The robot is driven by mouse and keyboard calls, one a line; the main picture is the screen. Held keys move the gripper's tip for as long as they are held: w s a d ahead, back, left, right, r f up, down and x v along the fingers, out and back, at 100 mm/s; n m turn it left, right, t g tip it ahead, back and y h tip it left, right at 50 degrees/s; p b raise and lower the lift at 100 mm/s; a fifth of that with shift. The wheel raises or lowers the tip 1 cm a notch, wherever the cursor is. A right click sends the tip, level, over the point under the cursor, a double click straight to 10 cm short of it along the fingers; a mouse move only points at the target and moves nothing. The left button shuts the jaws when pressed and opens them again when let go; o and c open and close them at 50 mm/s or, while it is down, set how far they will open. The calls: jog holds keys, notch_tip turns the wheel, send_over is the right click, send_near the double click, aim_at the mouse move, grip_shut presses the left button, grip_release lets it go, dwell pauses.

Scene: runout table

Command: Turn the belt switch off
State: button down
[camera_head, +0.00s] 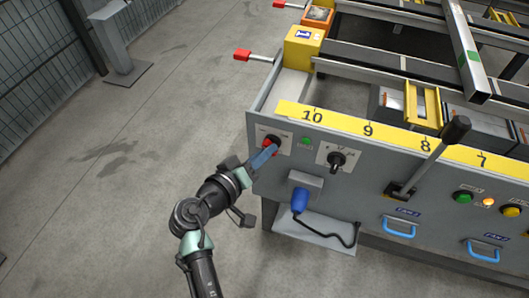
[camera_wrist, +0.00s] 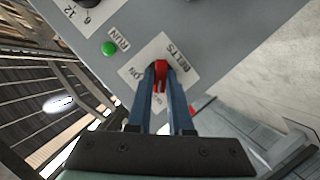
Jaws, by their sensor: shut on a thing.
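The belt switch (camera_wrist: 160,73) is a red handle on a white plate marked BELTS, with ON lettering beside it, in the wrist view. In the head view the red switch (camera_head: 268,142) sits at the left end of the grey panel, partly hidden by my gripper. My gripper (camera_head: 262,156) reaches it from the lower left. In the wrist view the two blue fingers of my gripper (camera_wrist: 161,80) are shut on the red handle, one on each side. The handle's exact angle against the lettering is hard to read.
A green RUN lamp (camera_wrist: 109,48) and a black knob (camera_head: 337,160) are close by. The floor (camera_head: 120,180) at left is clear.

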dwell(0.5)
jog(key=c, duration=0.8)
grip_release()
jog(key=p+v, duration=0.2)
jog(key=v, duration=1.1)
jog(key=shift+f, duration=0.15)
